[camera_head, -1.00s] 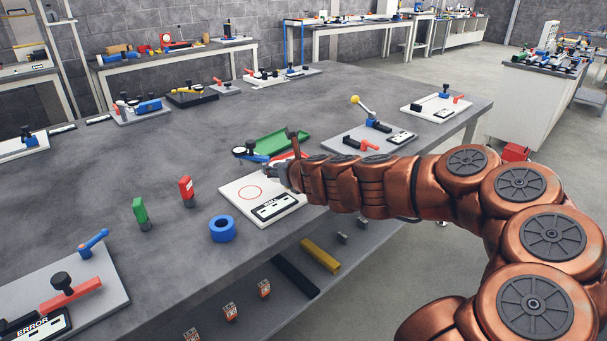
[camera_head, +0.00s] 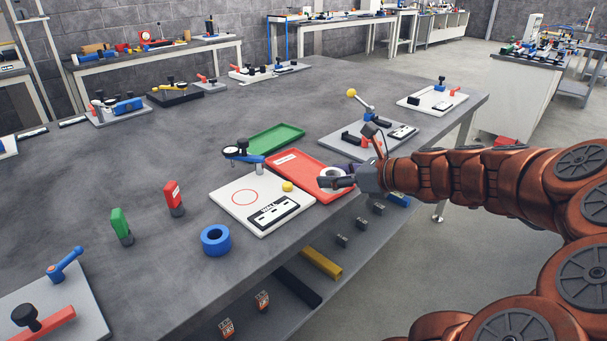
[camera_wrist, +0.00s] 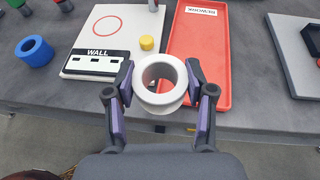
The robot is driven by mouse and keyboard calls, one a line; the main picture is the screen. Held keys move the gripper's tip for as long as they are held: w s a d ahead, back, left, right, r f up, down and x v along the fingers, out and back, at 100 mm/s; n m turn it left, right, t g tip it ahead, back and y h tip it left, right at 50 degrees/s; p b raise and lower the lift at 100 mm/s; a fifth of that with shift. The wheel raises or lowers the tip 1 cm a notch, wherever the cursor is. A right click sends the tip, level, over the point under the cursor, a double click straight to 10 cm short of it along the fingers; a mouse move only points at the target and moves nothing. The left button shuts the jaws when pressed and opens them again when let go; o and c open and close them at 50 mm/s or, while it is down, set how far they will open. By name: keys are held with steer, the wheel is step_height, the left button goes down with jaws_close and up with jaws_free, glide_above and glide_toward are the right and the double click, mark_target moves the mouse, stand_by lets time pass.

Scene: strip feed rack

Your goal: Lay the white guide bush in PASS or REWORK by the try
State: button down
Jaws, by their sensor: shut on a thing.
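The white guide bush (camera_wrist: 160,98) is a thick ring with an open bore. My gripper (camera_wrist: 160,82) is shut on it, one finger on each side; the gripper also shows in the head view (camera_head: 338,179). In the head view the bush appears in front of the near right part of the red tray (camera_head: 291,165), labelled REWORK in the wrist view (camera_wrist: 200,62). Its exact height is unclear. A green tray (camera_head: 272,141) lies behind; no label is readable there. The white WALL plate (camera_head: 229,204) has a red circle, a blue-armed dial gauge (camera_head: 241,152) and a yellow knob (camera_head: 287,186).
A blue ring (camera_head: 216,240), a green block (camera_head: 121,223) and a red block (camera_head: 174,195) stand left of the plate. A grey fixture with a yellow-ball lever (camera_head: 352,93) stands right of the trays. The table's front edge is close below my gripper.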

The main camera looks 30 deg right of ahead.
steer(key=shift+s+d+r+y, duration=0.15)
steer(key=shift+s+y, duration=0.15)
steer(key=shift+s, duration=0.6)
glide_above(309, 174)
steer(key=shift+f, duration=0.75)
step_height(309, 174, down, 4)
steer(key=shift+r+b, duration=0.25)
steer(key=shift+b, duration=0.4)
steer(key=shift+c, duration=2)
jaws_free()
steer(key=shift+f, duration=0.1)
